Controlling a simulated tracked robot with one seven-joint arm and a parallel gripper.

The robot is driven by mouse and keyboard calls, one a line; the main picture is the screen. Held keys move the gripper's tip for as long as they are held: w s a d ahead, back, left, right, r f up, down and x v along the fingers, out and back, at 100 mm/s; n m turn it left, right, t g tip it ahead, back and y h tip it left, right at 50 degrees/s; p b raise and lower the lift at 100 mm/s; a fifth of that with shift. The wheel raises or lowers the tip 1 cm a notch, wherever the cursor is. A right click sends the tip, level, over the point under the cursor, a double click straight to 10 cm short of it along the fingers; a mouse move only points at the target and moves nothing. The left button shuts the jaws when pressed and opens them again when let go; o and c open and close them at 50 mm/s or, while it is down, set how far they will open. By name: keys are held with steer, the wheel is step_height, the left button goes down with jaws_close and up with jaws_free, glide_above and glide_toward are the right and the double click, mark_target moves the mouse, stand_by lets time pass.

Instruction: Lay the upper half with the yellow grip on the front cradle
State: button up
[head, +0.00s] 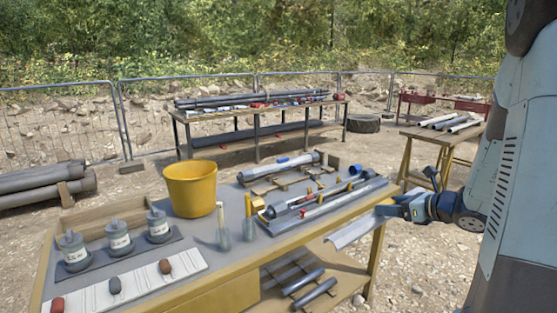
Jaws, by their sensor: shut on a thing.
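My gripper (391,208) is at the right, just beyond the table's right edge. It is shut on a pale grey curved half shell (352,232), which I take to be the upper half. The shell hangs tilted beside the table's right end; no yellow grip shows on it, and the jaws may hide one. On the table, a front tray (268,228) holds long grey tube parts (325,205) with blue ends and small yellow pieces. Behind it, a grey tube (285,170) lies on wooden supports. I cannot tell which support is the front cradle.
The yellow-edged table (215,283) also bears a yellow bucket (190,188), several grey jars (118,238), two upright brushes or trowels (222,228) and a white board (135,285). Dark tubes lie on its lower shelf (335,300). Another wooden table (408,155) stands at the back right.

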steer(key=w+a+f+m+h, duration=0.1)
steer(key=w+a+f, duration=0.1)
steer(key=w, duration=0.3)
steer(key=w+a+f+m+t+h, duration=0.1)
steer(key=w+a+f, duration=0.2)
steer(key=w+f, duration=0.2)
steer(key=w+a+f+m+t+h, duration=0.1)
steer(key=w+a+f, duration=0.2)
steer(key=w, duration=0.3)
steer(key=shift+w+f+m+h, duration=0.35)
steer(key=shift+w+m+h, duration=0.05)
steer(key=shift+d, duration=0.15)
